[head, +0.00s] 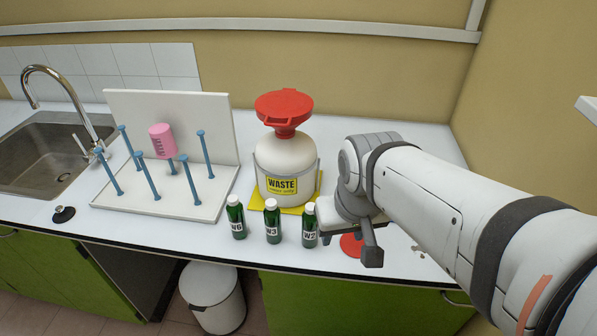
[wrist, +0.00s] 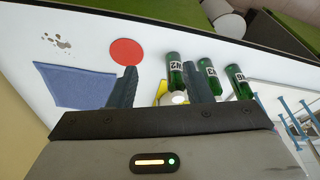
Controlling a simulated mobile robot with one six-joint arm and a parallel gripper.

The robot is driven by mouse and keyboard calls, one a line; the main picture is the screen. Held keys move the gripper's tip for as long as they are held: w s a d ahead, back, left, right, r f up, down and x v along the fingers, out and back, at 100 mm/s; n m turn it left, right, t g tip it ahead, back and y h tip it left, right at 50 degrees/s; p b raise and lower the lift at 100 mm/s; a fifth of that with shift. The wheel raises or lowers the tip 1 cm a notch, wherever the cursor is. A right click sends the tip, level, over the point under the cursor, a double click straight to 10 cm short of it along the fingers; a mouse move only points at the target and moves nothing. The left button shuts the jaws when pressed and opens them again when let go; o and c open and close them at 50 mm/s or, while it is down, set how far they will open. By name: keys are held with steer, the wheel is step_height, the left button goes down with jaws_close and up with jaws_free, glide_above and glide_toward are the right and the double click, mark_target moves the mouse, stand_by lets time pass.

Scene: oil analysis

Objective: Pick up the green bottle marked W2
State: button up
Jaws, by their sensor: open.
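Three green bottles with white caps stand in a row near the counter's front edge. The rightmost bottle in the head view (head: 310,226) is the leftmost in the wrist view (wrist: 175,76); its label appears to read W2. The middle bottle (head: 272,224) appears marked W3, and the far bottle (head: 236,221) looks like W6. My gripper (head: 347,240) is open and empty, just right of the W2 bottle in the head view. In the wrist view, one finger of my gripper (wrist: 160,67) partly overlaps the bottle's lower picture area; contact cannot be told.
A white waste container (head: 285,160) with a red funnel (head: 284,106) stands behind the bottles on a yellow mat (head: 312,196). A white drying rack (head: 205,205) with blue pegs and a pink beaker (head: 162,141) is left. A red disc (wrist: 126,52) lies near my gripper.

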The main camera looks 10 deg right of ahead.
mark_target(312, 208)
steer(key=shift+o, duration=0.7)
steer(key=shift+w+r, duration=0.2)
steer(key=shift+w, duration=0.25)
steer(key=shift+o, duration=0.7)
steer(key=a, duration=0.1)
steer(key=w+a+m, duration=0.1)
steer(key=shift+w+a+p, duration=0.3)
steer(key=shift+a+p, duration=0.05)
steer(key=shift+p, duration=0.05)
steer(key=w+f+m+g, duration=0.1)
steer(key=w, duration=0.2)
steer(key=w+f+m+g+p, duration=0.1)
steer(key=w+m, duration=0.1)
steer(key=w, duration=0.2)
steer(key=w+f+m+p, duration=0.1)
steer(key=w, duration=0.3)
steer(key=shift+a+f+g, duration=0.1)
steer(key=shift+a+g, duration=0.2)
steer(key=shift+g, duration=0.1)
steer(key=shift+w+f+m, duration=0.25)
steer(key=shift+f+m, duration=0.05)
steer(key=shift+f+p, duration=0.3)
steer(key=shift+f, duration=0.1)
steer(key=f, duration=0.4)
steer(key=f+p, duration=0.1)
steer(key=f, duration=0.2)
steer(key=shift+d, duration=0.4)
steer(key=shift+r, duration=0.1)
steer(key=c, duration=1.1)
